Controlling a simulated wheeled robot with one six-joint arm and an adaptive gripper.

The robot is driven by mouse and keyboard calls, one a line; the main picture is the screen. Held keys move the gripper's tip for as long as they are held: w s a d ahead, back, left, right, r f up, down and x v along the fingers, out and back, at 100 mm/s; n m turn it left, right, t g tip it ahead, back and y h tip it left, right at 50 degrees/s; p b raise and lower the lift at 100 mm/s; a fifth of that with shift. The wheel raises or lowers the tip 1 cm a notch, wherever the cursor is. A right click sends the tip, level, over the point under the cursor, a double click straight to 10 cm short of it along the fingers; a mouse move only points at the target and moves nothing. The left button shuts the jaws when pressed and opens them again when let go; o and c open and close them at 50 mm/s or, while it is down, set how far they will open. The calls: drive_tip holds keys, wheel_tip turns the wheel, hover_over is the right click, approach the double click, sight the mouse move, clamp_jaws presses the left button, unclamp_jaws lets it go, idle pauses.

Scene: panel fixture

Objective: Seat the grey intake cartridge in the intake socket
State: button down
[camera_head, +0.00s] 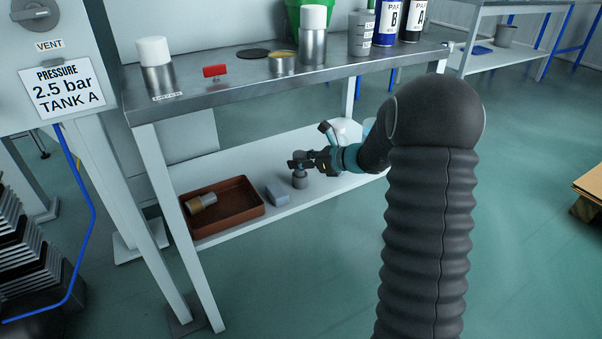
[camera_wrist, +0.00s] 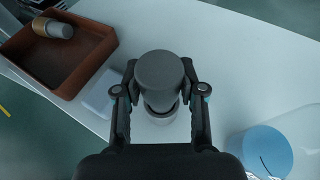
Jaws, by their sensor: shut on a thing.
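My gripper (camera_head: 300,163) is at the lower shelf of the steel bench, shut on the grey cartridge (camera_head: 300,181). In the wrist view my gripper (camera_wrist: 160,80) has one finger on each side of the cartridge (camera_wrist: 159,66), which shows its round dark grey top and a paler lower part. I cannot tell whether its base touches the shelf. I cannot make out the intake socket in either view.
The lower shelf (camera_head: 330,190) also bears a rust-brown tray (camera_head: 240,224) with a tan-and-grey cylinder (camera_head: 202,201), and a blue-grey block (camera_head: 277,195) beside the cartridge. The bench top (camera_head: 190,98) overhangs the shelf. A blue round thing (camera_wrist: 262,150) stands right in the wrist view.

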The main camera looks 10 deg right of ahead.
sight(300, 154)
drive_tip(key=shift+r+p, duration=0.75)
drive_tip(key=shift+r, duration=0.4)
idle(0.4)
drive_tip(key=shift+r+p, duration=1.8)
drive_tip(key=shift+r, duration=0.65)
